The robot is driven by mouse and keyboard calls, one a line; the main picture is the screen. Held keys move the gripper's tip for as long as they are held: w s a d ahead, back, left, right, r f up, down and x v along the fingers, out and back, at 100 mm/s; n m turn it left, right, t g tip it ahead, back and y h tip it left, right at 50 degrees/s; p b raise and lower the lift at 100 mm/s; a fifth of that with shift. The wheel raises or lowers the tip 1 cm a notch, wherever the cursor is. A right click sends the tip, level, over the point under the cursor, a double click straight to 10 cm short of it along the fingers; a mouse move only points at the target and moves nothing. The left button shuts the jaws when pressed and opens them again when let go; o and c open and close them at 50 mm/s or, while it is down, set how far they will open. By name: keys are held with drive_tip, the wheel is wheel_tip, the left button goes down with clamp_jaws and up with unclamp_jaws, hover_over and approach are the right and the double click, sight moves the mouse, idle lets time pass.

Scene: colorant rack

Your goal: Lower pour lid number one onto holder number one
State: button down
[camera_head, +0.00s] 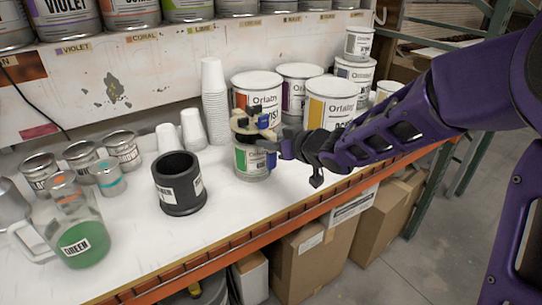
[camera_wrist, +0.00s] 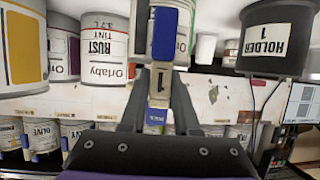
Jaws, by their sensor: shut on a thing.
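Pour lid number one (camera_head: 252,124) has a dark round top with blue and tan parts. It sits at the top of a small can with a green label (camera_head: 250,160); I cannot tell whether they are fixed together. My gripper (camera_head: 277,148) comes from the right and is shut on the lid's upright handle. In the wrist view the handle (camera_wrist: 160,80), marked "1" with blue ends, is between my fingers (camera_wrist: 157,100). Holder number one (camera_head: 179,190) is a black open cup on the bench, left of the lid and apart from it. Its "HOLDER 1" label shows in the wrist view (camera_wrist: 268,42).
Stacked white cups (camera_head: 214,105) and large Ortaby paint cans (camera_head: 330,100) stand behind the gripper. Small metal cans (camera_head: 122,150) and a green jug (camera_head: 75,235) are at left. Bench space (camera_head: 220,200) between holder and green-labelled can is clear. The bench's orange front edge (camera_head: 240,250) is near.

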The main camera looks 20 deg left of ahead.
drive_tip(key=shift+d+r+b, duration=0.1)
drive_tip(key=shift+r+b, duration=0.75)
drive_tip(key=shift+r, duration=0.5)
drive_tip(key=shift+s+r+p, duration=0.1)
drive_tip(key=shift+r+p, duration=2.15)
drive_tip(key=shift+r, duration=1)
